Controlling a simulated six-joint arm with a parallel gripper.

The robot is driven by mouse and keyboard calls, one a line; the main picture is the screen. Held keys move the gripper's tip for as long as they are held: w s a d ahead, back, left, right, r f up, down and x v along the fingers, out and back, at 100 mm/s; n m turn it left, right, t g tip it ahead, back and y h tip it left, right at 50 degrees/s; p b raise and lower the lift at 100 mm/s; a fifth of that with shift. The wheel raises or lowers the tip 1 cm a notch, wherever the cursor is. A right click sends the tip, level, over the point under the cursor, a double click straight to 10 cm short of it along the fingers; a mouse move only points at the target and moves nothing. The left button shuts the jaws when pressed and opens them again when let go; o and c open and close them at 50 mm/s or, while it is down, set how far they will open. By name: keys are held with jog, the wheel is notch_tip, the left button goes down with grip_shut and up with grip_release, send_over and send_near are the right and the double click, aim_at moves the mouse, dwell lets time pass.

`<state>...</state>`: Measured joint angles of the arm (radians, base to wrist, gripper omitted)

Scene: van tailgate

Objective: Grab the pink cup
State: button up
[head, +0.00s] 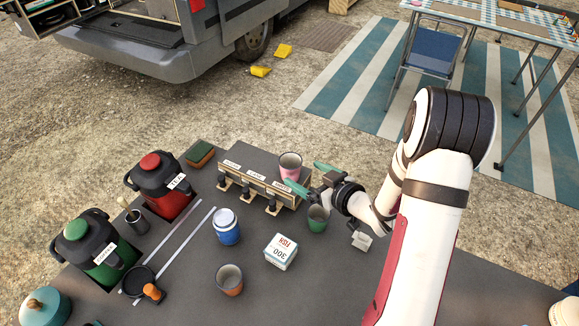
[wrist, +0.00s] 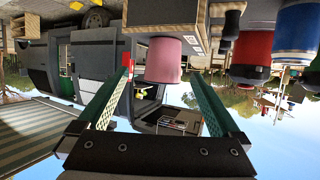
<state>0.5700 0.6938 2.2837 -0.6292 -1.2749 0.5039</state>
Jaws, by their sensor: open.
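Nothing is held. I cannot tell whether a finger touches the cup.
A green cup (head: 318,220) stands just below my wrist. A white box (head: 281,251), a blue jar (head: 227,228) and an orange cup (head: 229,281) stand nearer. Red (head: 163,185) and green (head: 97,247) dispensers are on the left.

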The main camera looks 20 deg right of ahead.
aim_at(297, 170)
jog(key=x, duration=0.6)
jog(key=shift+w+a+f, duration=0.1)
jog(key=shift+w+a, duration=0.1)
jog(key=shift+a, duration=0.2)
jog(key=c, duration=1.4)
